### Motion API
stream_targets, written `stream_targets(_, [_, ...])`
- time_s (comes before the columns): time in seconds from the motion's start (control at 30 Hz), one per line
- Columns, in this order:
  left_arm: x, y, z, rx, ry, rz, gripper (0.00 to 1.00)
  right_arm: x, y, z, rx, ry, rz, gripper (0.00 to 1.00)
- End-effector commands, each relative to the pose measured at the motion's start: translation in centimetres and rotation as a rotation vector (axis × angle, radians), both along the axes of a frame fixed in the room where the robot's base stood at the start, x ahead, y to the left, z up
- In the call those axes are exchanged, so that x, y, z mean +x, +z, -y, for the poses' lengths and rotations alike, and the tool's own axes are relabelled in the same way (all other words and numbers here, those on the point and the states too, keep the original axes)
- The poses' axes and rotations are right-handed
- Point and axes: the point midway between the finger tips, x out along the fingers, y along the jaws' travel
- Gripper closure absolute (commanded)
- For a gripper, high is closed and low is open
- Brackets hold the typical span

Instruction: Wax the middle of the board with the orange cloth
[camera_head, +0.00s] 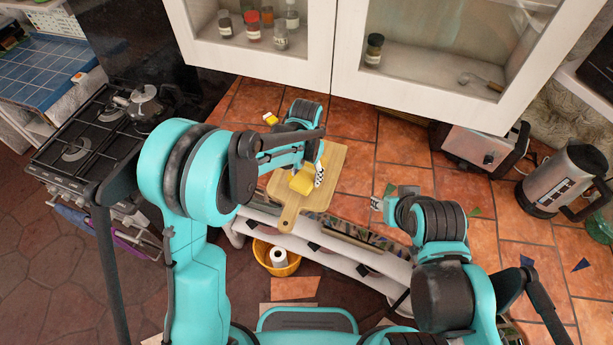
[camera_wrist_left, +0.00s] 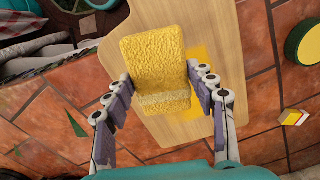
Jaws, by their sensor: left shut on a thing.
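A yellow, rough-textured, sponge-like piece (camera_wrist_left: 158,62) is between the fingers of my left gripper (camera_wrist_left: 160,84). No orange cloth shows as such; this yellow piece is what I hold. In the head view the yellow piece (camera_head: 301,184) is over the middle of the wooden board (camera_head: 288,217), which has a handle toward the front. The board (camera_wrist_left: 217,28) also shows under it in the left wrist view, with a flat yellow patch (camera_wrist_left: 200,52) partly hidden by the piece. I cannot tell whether the piece touches the board. My right gripper (camera_head: 378,203) is over the counter, right of the board, its jaw opening unclear.
A small yellow-and-white item (camera_head: 270,118) lies behind the board. A toaster (camera_head: 484,150) and a kettle (camera_head: 563,178) stand at the right. A stove (camera_head: 85,140) is at the left. Cabinets (camera_head: 262,62) hang above the back. Tiled counter is free right of the board.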

Motion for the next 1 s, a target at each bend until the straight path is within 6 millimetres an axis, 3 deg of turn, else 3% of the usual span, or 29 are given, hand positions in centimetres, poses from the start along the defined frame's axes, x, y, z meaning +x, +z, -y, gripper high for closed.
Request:
stream_targets(0.4, [0.3,3.8,-0.2,0.000,0.003,0.000,0.76,0.0,2.4,0.0,0.000,0.000,0.000,0.60])
stream_targets(1.0, [0.3,3.9,-0.2,0.000,0.004,0.000,0.76,0.0,2.4,0.0,0.000,0.000,0.000,0.60])
